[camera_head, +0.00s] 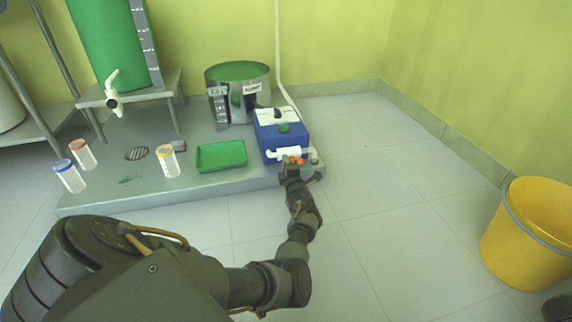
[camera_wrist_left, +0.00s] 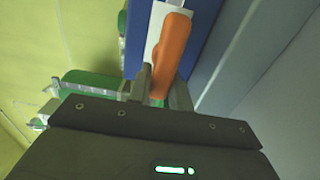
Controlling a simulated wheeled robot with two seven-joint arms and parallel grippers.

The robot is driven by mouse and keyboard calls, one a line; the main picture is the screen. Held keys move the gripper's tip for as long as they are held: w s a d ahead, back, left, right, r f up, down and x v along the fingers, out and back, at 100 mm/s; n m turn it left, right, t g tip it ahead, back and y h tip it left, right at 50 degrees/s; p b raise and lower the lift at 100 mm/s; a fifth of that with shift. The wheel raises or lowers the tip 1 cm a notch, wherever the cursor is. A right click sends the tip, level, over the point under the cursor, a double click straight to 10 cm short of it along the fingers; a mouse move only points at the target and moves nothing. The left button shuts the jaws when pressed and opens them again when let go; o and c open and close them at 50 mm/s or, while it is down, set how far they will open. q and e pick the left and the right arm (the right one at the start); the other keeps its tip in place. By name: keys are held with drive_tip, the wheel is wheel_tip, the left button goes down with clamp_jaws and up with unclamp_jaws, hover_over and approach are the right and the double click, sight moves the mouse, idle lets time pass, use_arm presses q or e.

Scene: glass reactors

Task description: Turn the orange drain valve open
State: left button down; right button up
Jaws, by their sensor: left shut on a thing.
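The orange drain valve handle (camera_head: 293,160) is at the front of a blue box-shaped unit (camera_head: 282,134), by a white horizontal pipe fitting (camera_head: 287,152). In the left wrist view the orange handle (camera_wrist_left: 170,52) runs lengthwise down between the fingers. My left gripper (camera_head: 291,167) is at the handle and shut on it; it also shows in the left wrist view (camera_wrist_left: 158,92). The gripper partly hides the handle in the head view. My right gripper is not in view.
The unit stands on a low grey platform (camera_head: 230,183). A green tray (camera_head: 221,155), a steel pot with green contents (camera_head: 238,95) and several small capped jars are to the left. A yellow bucket (camera_head: 530,232) stands on the right; the floor between is clear.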

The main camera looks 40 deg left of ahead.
use_arm(q)
drive_tip(key=shift+f, duration=0.1)
idle(0.3)
drive_tip(key=c, duration=1.3)
unclamp_jaws()
